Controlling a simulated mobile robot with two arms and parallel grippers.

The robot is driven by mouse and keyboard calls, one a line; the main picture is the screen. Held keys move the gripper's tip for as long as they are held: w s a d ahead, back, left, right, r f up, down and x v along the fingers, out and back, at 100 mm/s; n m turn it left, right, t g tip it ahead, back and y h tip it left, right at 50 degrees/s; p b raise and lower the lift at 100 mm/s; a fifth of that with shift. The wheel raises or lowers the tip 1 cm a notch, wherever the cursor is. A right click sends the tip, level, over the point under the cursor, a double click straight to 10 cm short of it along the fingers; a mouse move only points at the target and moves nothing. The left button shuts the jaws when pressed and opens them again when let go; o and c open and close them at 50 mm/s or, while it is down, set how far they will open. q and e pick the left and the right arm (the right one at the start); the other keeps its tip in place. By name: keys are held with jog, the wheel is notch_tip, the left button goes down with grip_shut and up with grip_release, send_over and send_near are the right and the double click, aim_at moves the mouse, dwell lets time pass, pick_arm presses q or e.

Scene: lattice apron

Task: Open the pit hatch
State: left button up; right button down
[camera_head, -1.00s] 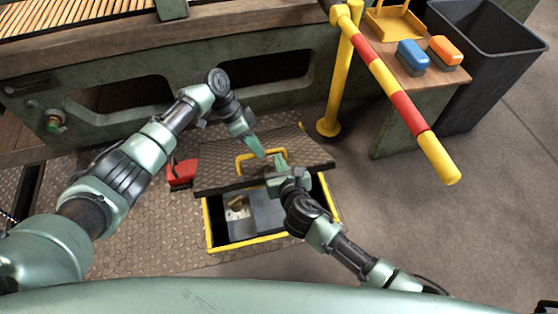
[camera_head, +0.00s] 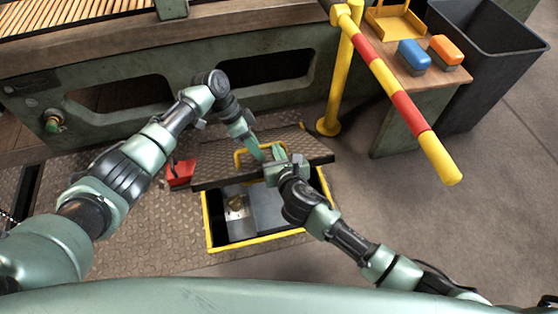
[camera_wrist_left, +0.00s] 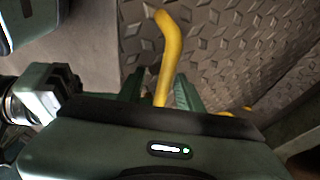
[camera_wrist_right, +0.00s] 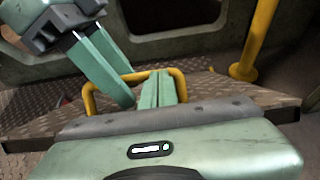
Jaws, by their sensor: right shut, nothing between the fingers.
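The pit hatch lid (camera_head: 225,171), a tread-plate panel, is raised at a tilt over the yellow-edged pit opening (camera_head: 257,239). Its yellow handle (camera_head: 238,157) stands on the upper face. My left gripper (camera_head: 259,157) is at the handle's left part. My right gripper (camera_head: 276,152) is shut and empty over the lid's near edge. In the right wrist view its fingers (camera_wrist_right: 163,80) hide part of the handle (camera_wrist_right: 128,78); contact is unclear.
Inside the pit is a grey box (camera_head: 262,211) with a brass-coloured fitting. A red object (camera_head: 181,173) lies left of the lid. A yellow post (camera_head: 340,80) with a red-yellow bar (camera_head: 404,104) stands behind right. The floor at right is clear.

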pick_arm(q)
jog(key=shift+d+r, duration=0.1)
jog(key=shift+r, duration=0.05)
pick_arm(e)
jog(key=shift+s+d+f, duration=0.1)
jog(key=shift+s+f, duration=0.05)
jog(key=shift+f, duration=0.15)
